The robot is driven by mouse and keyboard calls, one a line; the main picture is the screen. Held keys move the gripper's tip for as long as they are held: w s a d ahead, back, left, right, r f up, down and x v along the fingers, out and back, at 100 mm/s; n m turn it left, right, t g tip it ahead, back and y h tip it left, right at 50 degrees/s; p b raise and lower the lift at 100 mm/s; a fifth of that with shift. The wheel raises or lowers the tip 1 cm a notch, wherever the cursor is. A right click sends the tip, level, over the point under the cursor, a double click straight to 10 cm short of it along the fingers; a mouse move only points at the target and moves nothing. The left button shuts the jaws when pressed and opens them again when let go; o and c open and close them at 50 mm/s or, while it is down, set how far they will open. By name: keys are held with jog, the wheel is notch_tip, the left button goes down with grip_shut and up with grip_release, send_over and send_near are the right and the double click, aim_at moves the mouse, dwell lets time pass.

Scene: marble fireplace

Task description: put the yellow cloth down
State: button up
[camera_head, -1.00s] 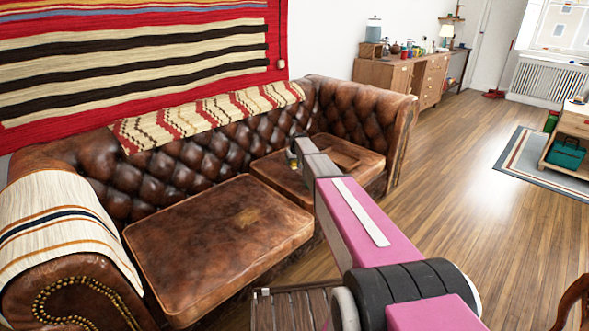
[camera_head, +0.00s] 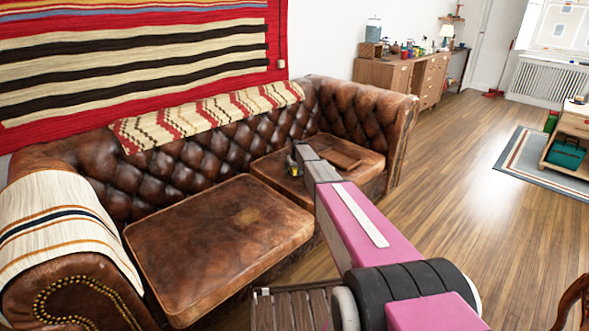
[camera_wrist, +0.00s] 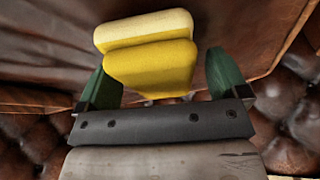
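The yellow cloth (camera_wrist: 150,65) is a folded pad with a paler cream-yellow far edge, lying over brown leather in the wrist view. My gripper (camera_wrist: 160,62) has two green fingers spread wide on either side of it. A gap shows between the right finger and the cloth; the left finger is close to its edge. In the head view my gripper (camera_head: 293,163) is low over the far seat cushion (camera_head: 270,172) of the leather sofa. The cloth is too small or hidden there to make out clearly.
The tufted sofa back (camera_head: 215,150) rises behind my gripper, with a patterned throw (camera_head: 210,115) over it. A flat brown item (camera_head: 340,157) lies on the same cushion, right of my gripper. The near seat cushion (camera_head: 220,245) is bare.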

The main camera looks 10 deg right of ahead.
jog(key=v, duration=1.2)
jog(key=s+m+g, duration=0.1)
jog(key=s+g, duration=0.1)
jog(key=s, duration=2.4)
jog(key=s+a+f+m+g+h, duration=0.1)
jog(key=s+g, duration=0.1)
jog(key=s, duration=2.4)
jog(key=shift+s+f+m, duration=0.3)
jog(key=shift+f+m, duration=0.05)
jog(key=shift+m, duration=0.05)
jog(key=shift+a, duration=0.1)
